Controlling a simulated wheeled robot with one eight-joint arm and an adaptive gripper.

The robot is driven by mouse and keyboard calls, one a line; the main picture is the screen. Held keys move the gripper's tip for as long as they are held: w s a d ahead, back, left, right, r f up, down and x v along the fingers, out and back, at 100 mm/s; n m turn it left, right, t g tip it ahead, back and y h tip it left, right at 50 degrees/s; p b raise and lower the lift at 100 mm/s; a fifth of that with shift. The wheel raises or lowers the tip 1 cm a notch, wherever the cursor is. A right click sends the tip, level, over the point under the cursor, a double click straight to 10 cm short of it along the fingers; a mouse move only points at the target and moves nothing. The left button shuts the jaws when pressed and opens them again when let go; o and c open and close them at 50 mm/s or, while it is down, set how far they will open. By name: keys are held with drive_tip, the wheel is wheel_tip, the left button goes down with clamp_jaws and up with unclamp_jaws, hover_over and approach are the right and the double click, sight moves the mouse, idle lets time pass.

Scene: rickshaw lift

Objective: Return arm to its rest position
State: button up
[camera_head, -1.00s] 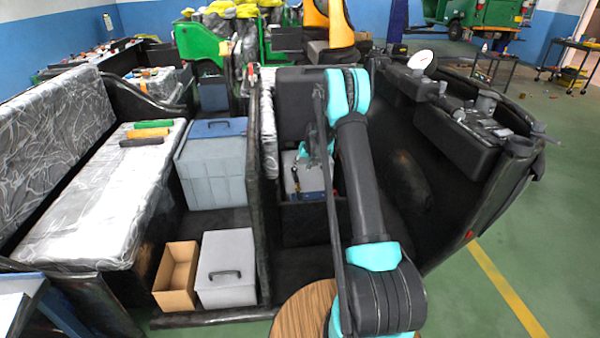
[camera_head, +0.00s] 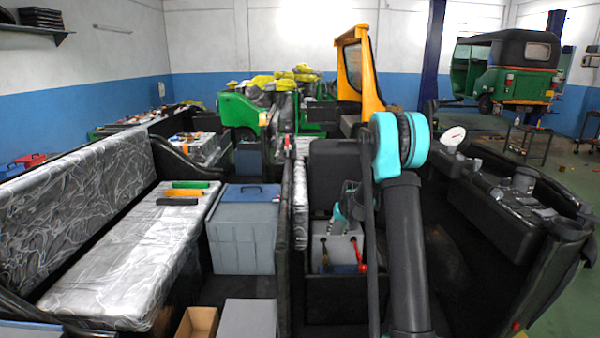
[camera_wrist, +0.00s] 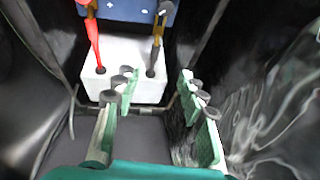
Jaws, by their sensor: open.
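My arm rises in front of the rickshaw in the head view and bends at a teal joint. My gripper (camera_wrist: 157,120) shows in the wrist view with its green fingers spread apart and nothing between them. In the head view my gripper (camera_head: 336,214) is small and partly hidden, close above a white battery box (camera_head: 338,248). In the wrist view the white box (camera_wrist: 125,79) lies just beyond the fingertips, with a red and a dark clamp or lead on its top and a blue part behind. I cannot tell whether the fingers touch it.
Black rickshaw walls stand close around the gripper; a divider (camera_head: 284,215) is to the left. A grey bin (camera_head: 241,240) with a blue lid and a patterned seat (camera_head: 130,255) lie further left. A black dashboard (camera_head: 500,205) with a white gauge (camera_head: 453,136) is at right.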

drive_tip(key=s+r, duration=0.5)
drive_tip(key=s, duration=0.6)
drive_tip(key=s+r, duration=0.4)
drive_tip(key=s, duration=0.7)
drive_tip(key=s+d+f+h, duration=0.1)
drive_tip(key=s, duration=1.1)
drive_tip(key=s+d+f, duration=0.1)
drive_tip(key=s+f, duration=0.1)
drive_tip(key=s, duration=0.9)
drive_tip(key=shift+s+f+h, duration=0.15)
drive_tip(key=shift+s+h, duration=0.25)
